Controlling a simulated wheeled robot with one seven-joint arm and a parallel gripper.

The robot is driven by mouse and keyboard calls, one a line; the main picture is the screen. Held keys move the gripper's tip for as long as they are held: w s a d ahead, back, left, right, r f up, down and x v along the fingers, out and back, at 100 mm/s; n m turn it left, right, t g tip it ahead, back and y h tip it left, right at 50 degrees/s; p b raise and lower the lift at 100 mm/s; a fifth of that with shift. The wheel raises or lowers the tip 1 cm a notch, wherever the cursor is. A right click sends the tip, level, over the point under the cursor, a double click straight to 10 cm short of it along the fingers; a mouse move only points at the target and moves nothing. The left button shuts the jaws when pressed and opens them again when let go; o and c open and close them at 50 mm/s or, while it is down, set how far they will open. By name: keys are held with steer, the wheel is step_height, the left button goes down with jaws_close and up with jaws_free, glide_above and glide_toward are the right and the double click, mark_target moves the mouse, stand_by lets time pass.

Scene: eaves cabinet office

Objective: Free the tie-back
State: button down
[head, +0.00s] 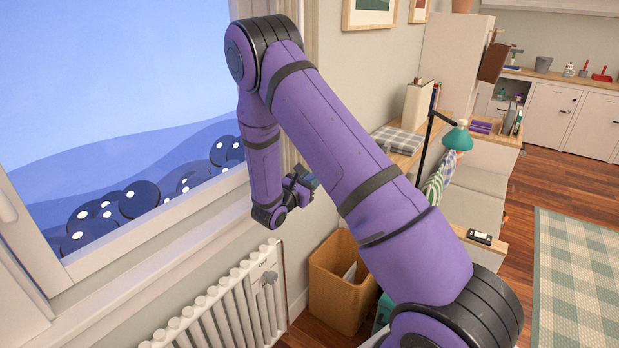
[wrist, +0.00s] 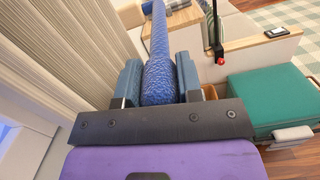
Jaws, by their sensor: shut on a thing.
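A blue, rope-textured band, seemingly the tie-back (wrist: 160,78), runs up the middle of the wrist view. My gripper (wrist: 158,68) is shut on it, with one finger on each side. The band narrows upward past the fingertips, and its far end leaves the top of the picture. A pale pleated curtain (wrist: 65,50) hangs to the left of the gripper. Whether the band is still fastened to anything is not visible.
A white radiator (head: 215,318) stands under the window (head: 110,110). A brown bin (head: 340,283) is on the floor below the gripper. A teal-shaded lamp (head: 457,138) and a wooden shelf (head: 480,245) are to the right.

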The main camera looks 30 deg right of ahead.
step_height(320, 180, down, 6)
steer(key=d+t+h, duration=0.1)
steer(key=h, duration=0.2)
steer(key=shift+w+d+h, duration=0.2)
steer(key=shift+w+h, duration=0.05)
steer(key=shift+h, duration=0.05)
steer(key=c, duration=1.1)
jaws_free()
steer(key=shift+o, duration=0.2)
steer(key=shift+a, duration=0.1)
steer(key=v, duration=1)
steer(key=shift+s+a+f, duration=0.2)
steer(key=shift+a, duration=0.05)
